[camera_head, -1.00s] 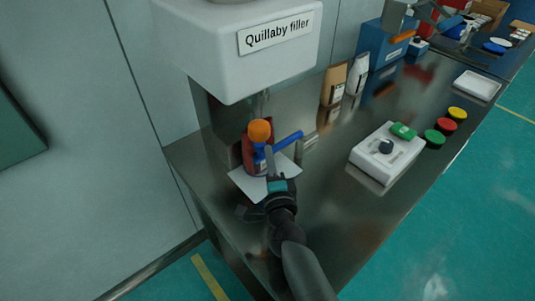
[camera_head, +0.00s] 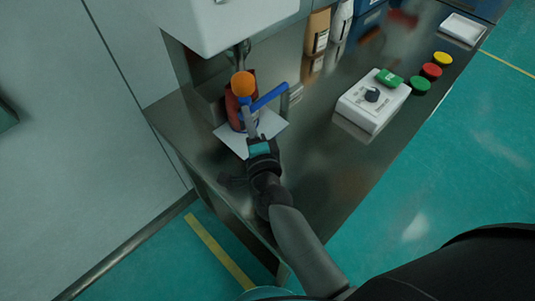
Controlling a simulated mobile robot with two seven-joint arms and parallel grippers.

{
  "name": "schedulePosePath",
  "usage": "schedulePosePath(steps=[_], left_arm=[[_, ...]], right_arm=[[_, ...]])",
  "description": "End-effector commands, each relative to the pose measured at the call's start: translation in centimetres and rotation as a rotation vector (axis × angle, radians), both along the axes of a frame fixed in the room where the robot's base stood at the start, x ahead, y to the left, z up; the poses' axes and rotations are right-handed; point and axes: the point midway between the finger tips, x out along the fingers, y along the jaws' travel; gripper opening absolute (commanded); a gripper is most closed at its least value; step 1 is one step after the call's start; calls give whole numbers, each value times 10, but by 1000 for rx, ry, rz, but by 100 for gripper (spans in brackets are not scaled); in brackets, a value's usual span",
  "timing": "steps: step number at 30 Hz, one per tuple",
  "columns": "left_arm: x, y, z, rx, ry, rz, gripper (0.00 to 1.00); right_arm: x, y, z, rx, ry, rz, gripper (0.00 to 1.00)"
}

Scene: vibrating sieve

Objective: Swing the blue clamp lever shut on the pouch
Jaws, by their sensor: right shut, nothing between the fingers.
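The pouch (camera_head: 233,108) is dark red and stands upright under the filler, with an orange round part (camera_head: 243,84) at its top. The blue clamp lever (camera_head: 270,97) is at the front of the pouch and sticks out to the right and slightly up. My right gripper (camera_head: 249,117) comes from below, its grey fingers together and pointing up in front of the pouch, near the lever's inner end. I cannot tell whether it touches the lever. The fingers hide part of the clamp and pouch. My left gripper is not in view.
A white plate (camera_head: 274,126) lies under the pouch. The white filler housing (camera_head: 205,22) hangs above. To the right are a white control box (camera_head: 360,108) with a dark knob, and green (camera_head: 420,84), red and yellow discs. The steel bench (camera_head: 316,160) between is clear.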

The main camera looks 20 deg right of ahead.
Motion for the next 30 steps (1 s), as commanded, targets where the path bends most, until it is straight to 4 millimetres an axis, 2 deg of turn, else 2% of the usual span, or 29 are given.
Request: schedulePosePath(steps=[1, 12, 18, 24, 30], left_arm=[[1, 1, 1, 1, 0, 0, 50], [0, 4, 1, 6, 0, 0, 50], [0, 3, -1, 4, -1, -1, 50], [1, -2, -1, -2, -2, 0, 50], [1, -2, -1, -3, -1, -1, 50]], right_arm=[[-11, -3, -2, -3, 4, -4, 0], [-81, -8, -5, -3, 4, -21, 0], [-113, -10, -6, -5, 3, -27, 0], [-129, -10, -6, -4, 1, -32, 0], [-132, -11, -6, -4, -1, -33, 0]])
